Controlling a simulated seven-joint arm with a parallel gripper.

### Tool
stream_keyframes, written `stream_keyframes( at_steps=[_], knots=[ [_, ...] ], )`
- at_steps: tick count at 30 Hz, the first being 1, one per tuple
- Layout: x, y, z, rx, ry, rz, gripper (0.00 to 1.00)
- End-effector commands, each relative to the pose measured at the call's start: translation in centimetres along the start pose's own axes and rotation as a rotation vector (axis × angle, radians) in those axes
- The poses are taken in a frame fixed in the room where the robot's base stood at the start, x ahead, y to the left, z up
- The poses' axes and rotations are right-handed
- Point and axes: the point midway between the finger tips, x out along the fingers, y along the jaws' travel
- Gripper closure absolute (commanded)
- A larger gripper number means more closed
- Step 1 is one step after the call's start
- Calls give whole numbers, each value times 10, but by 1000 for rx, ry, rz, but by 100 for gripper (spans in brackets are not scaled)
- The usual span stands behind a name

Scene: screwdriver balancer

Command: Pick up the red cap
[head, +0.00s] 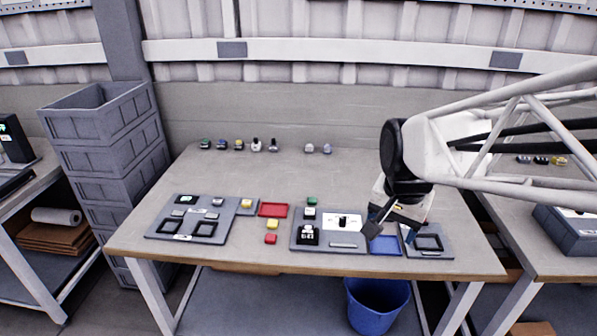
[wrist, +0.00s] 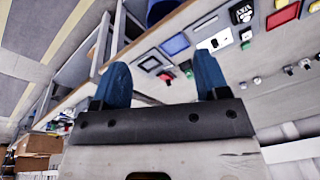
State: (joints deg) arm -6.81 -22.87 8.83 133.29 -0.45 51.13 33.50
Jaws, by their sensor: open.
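The red cap (head: 271,239) is a small red block on the bare table in the head view, just in front of a yellow cap (head: 272,224). I cannot make out the red cap for certain in the wrist view. My gripper (head: 376,226) is to the right of it, above the blue tray, well apart from the cap. In the wrist view my gripper (wrist: 162,76) has two blue fingers spread wide with nothing between them.
A red tray (head: 272,210) lies behind the yellow cap. Grey fixture boards (head: 168,228) stand left and right of the caps. The blue tray (head: 385,246) is at right. Several small parts line the back. A blue bin (head: 377,305) stands below the front edge.

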Motion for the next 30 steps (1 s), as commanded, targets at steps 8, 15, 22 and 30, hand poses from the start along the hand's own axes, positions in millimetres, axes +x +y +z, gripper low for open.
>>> stream_keyframes(
  at_steps=[8,15,22,30],
  knots=[
    [29,-62,-36,207,-31,13,32],
    [62,-118,-60,391,-53,31,32],
    [100,-172,-76,566,-69,54,32],
    [154,-236,-84,770,-81,87,32]
  ],
)
